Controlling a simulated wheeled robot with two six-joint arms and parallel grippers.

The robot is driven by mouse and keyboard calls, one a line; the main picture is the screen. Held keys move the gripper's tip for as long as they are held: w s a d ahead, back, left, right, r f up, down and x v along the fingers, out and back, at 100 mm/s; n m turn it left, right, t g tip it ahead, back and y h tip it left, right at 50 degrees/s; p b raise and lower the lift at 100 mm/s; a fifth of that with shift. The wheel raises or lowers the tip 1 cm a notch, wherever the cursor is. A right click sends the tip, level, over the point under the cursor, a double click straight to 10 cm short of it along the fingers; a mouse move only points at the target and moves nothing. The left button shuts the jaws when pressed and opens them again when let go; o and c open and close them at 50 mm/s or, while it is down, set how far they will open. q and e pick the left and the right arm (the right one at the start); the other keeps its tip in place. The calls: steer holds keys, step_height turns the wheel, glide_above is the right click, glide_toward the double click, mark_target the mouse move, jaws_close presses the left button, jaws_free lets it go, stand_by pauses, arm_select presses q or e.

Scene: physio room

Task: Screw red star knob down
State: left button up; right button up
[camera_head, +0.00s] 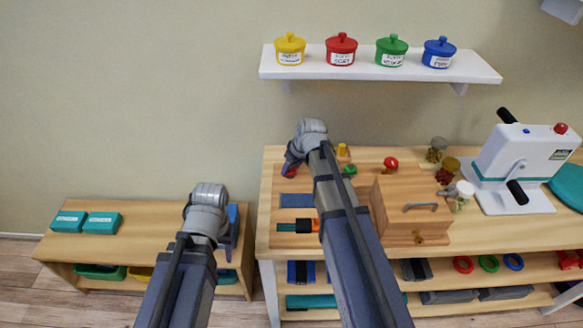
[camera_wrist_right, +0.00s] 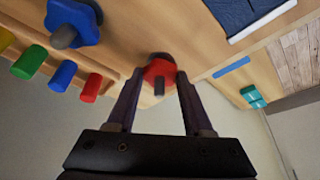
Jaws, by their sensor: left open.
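The red star knob (camera_wrist_right: 159,70) sits between the two fingertips of my right gripper (camera_wrist_right: 160,78), with a short dark stem showing at its middle. The fingers appear to touch it on both sides. In the head view my right gripper (camera_head: 290,166) points down at the left end of the workbench, and a bit of the red knob (camera_head: 291,172) shows beneath it. Whether the knob is seated on its thread is hidden. My left gripper (camera_head: 233,228) hangs over the right end of the low bench, apart from any knob, and is open.
A blue star knob (camera_wrist_right: 78,22) and coloured pegs (camera_wrist_right: 62,75) are near the right gripper. A wooden box with a handle (camera_head: 410,212) stands right of my right arm. A shelf with lidded pots (camera_head: 380,70) hangs above. The low bench (camera_head: 130,240) has free room.

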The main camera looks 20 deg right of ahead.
jaws_close()
steer(key=shift+m, duration=0.3)
steer(key=m+h, duration=0.1)
steer(key=m, duration=0.2)
steer(key=shift+a+m+h, duration=0.15)
steer(key=shift+m+h, duration=0.15)
steer(key=m+h, duration=0.1)
steer(key=m, duration=0.3)
steer(key=shift+w+a+m+h, duration=0.1)
steer(key=shift+a+m+h, duration=0.05)
steer(key=shift+m+h, duration=0.2)
steer(key=m, duration=0.2)
steer(key=m+g+h, duration=0.1)
steer(key=m, duration=0.1)
steer(key=shift+w+h, duration=0.15)
steer(key=shift+h, duration=0.1)
steer(key=shift+a+m+g+h, duration=0.1)
steer(key=shift+m+g+h, duration=0.45)
steer(key=shift+m, duration=1.6)
